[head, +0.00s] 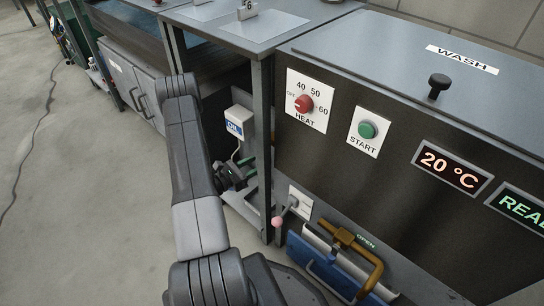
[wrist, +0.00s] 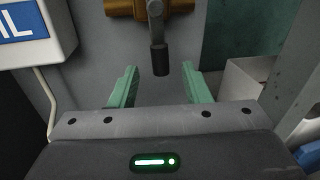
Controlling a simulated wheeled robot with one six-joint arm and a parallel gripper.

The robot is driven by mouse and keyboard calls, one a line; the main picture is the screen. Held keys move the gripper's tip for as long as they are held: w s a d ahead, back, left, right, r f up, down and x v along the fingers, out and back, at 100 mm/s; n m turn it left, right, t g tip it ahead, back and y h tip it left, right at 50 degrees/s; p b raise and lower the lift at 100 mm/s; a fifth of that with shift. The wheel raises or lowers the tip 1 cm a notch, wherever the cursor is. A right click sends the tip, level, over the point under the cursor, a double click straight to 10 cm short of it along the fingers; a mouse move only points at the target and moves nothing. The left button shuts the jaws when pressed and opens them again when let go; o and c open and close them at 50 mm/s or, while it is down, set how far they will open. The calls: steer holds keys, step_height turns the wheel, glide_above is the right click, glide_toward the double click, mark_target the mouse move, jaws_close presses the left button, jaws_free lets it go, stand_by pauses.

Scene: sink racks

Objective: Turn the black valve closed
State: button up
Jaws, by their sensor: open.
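The black valve handle (wrist: 160,60) hangs down from a grey stem on a brass valve body (wrist: 168,7) at the top of the wrist view. My gripper (wrist: 160,68) is open, with one green finger on each side of the handle's lower end and a visible gap to both. The handle points almost straight down and leans slightly right. In the head view my gripper (head: 246,161) is low beside the bench leg, below a white box. I cannot make out the black valve in the head view.
A white box with a blue label (head: 236,128) is close above my gripper; it also shows in the wrist view (wrist: 30,28). A grey bench leg (head: 265,145) stands to the right. A pink-knobbed lever (head: 278,221) and a brass pipe handle (head: 357,250) are farther right.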

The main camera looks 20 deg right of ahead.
steer(key=w+d+b, duration=0.1)
steer(key=d, duration=0.7)
steer(key=shift+w+d+b, duration=0.15)
steer(key=shift+w+b, duration=0.2)
steer(key=shift+b, duration=0.05)
jaws_close()
